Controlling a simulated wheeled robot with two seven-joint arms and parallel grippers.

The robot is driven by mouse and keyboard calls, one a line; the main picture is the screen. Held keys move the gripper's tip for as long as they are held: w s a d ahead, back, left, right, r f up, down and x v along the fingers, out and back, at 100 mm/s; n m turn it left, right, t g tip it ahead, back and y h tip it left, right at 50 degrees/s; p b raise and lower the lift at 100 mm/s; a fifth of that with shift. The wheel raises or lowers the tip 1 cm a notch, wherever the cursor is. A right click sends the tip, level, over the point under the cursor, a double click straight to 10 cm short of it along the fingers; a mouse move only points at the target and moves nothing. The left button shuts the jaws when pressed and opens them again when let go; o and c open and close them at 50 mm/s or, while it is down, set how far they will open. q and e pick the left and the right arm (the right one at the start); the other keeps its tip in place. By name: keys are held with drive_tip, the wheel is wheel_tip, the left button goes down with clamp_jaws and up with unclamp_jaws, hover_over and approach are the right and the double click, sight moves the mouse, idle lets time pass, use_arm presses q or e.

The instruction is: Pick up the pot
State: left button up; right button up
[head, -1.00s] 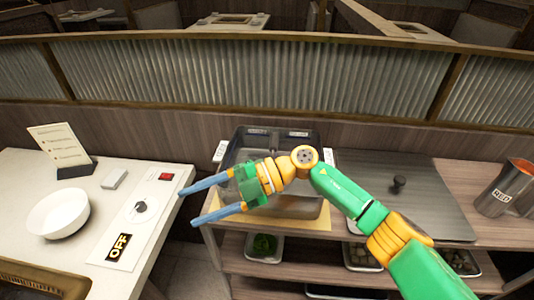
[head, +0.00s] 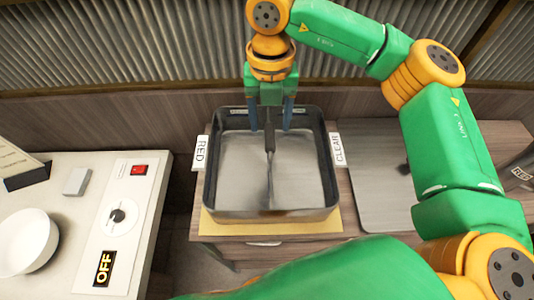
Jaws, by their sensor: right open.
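The pot (head: 228,212) is a dark rectangular metal pan with a grey interior, on a light board. A thin dark upright strip (head: 269,140), apparently a divider, runs down its middle. My right gripper (head: 270,126) points down at the pot's far side. Its two blue fingers are apart, one on each side of the strip's far end, with nothing seen clamped between them. I cannot tell whether they touch the pot. My left gripper is not in view.
Labels RED (head: 200,153) and CLEAR (head: 337,149) flank the pot. A flat grey lid (head: 375,190) lies to its right, partly behind my arm. At the left, a white counter (head: 70,215) holds a white bowl (head: 25,240) and a switch panel reading OFF. A wall stands behind.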

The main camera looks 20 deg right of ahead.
sight(269, 134)
drive_tip(key=f, duration=0.2)
drive_tip(key=f+p, duration=0.1)
drive_tip(key=f, duration=0.1)
drive_tip(key=shift+s+p, duration=0.3)
drive_tip(key=shift+s, duration=0.1)
drive_tip(key=shift+w+f, duration=0.15)
drive_tip(key=shift+w, duration=0.05)
drive_tip(key=shift+a, duration=0.1)
clamp_jaws()
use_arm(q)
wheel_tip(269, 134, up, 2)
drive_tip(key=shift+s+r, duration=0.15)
use_arm(e)
drive_tip(key=shift+w, duration=0.1)
